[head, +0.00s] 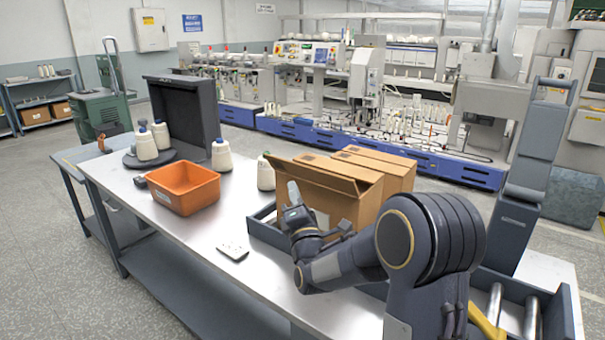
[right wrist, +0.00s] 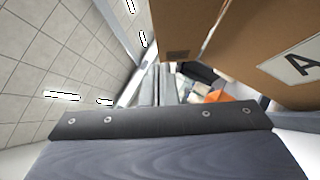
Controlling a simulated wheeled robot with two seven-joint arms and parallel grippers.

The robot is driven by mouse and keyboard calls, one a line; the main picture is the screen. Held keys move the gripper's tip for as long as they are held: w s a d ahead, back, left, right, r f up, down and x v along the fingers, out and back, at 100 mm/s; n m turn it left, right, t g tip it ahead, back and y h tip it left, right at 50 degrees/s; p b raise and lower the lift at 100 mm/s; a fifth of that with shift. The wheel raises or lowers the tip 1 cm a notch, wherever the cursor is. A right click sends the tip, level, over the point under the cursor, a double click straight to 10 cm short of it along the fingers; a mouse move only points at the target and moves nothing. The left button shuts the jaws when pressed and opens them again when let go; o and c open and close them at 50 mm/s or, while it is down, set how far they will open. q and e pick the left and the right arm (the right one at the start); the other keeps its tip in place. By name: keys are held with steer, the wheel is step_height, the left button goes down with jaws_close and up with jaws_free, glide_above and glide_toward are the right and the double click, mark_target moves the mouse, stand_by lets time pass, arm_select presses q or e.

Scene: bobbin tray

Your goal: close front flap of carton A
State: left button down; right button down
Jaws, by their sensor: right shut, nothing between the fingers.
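Carton A is a brown cardboard box (head: 340,205) on the right half of the table. A flap (head: 318,173) at its top stands out toward the front left, raised at a slant. In the right wrist view, carton A's side (right wrist: 260,45) fills the upper right, with a white label marked "A" (right wrist: 298,65). My right gripper (head: 293,192) is shut and empty, pointing up just in front of the carton, close to the flap's left end. I cannot tell whether it touches the flap. The arm hides the carton's lower front. My left gripper is out of view.
A second brown carton (head: 385,165) stands behind. A dark grey tray edge (head: 264,232) runs beside carton A.

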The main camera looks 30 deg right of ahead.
mark_target(300, 167)
steer(key=shift+w+d+r+p, duration=0.4)
steer(key=shift+d+r, duration=0.15)
steer(key=shift+d, duration=0.25)
steer(key=shift+w+d+r+p, duration=0.35)
steer(key=shift+d+r, duration=0.2)
steer(key=shift+d, duration=0.25)
steer(key=shift+d+r, duration=0.1)
steer(key=shift+r, duration=0.05)
